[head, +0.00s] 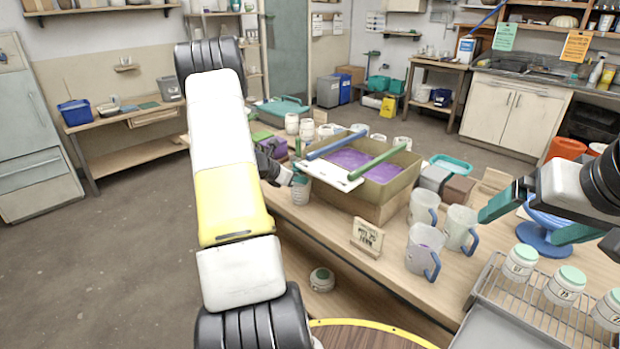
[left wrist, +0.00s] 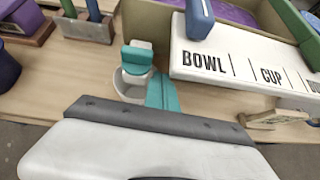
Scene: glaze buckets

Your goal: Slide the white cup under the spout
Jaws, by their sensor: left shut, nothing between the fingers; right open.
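A white cup (head: 300,192) stands on the table's left front edge, just left of the white board. It also shows in the left wrist view (left wrist: 128,88), partly hidden by my fingers. My left gripper (head: 299,178) is shut and empty, its teal fingertips at the cup's rim. I cannot tell whether they are inside the cup or only over it. The white board (head: 328,170), marked BOWL and CUP in the left wrist view (left wrist: 235,72), lies on the front of a box of purple glaze (head: 392,188). I cannot make out a spout. My right gripper (head: 538,220) is open at the right.
Clear mugs (head: 424,250) with blue handles stand right of a small wooden sign (head: 367,236). A wire rack (head: 535,300) with several lidded jars is at the front right. A blue stand (head: 545,238) is near my right gripper. Bare tabletop (head: 325,222) lies before the box.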

